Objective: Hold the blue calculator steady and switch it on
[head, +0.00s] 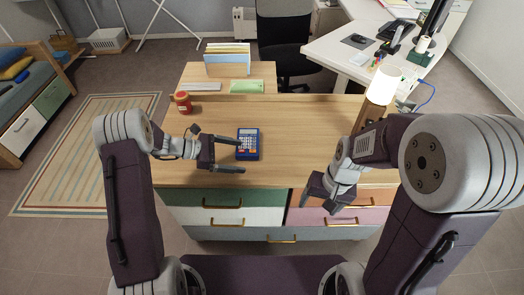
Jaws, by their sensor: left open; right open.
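The blue calculator (248,144) lies flat on the wooden dresser top (290,120), its keys facing up and its display at the far end. My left gripper (236,154) is open, coming from the left, with its two fingers reaching toward the calculator's left side. One finger is near the far part of the calculator and the other near its front end. I cannot tell whether either finger touches it. My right gripper (327,206) is open and empty, pointing down in front of the dresser's front edge, well right of the calculator.
A red jar (183,102) stands at the back left of the top. A lit lamp (382,86) stands at the back right, behind my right arm. Behind is a lower wooden table with a file holder (227,60) and a green sheet (247,87). The top right of the calculator is clear.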

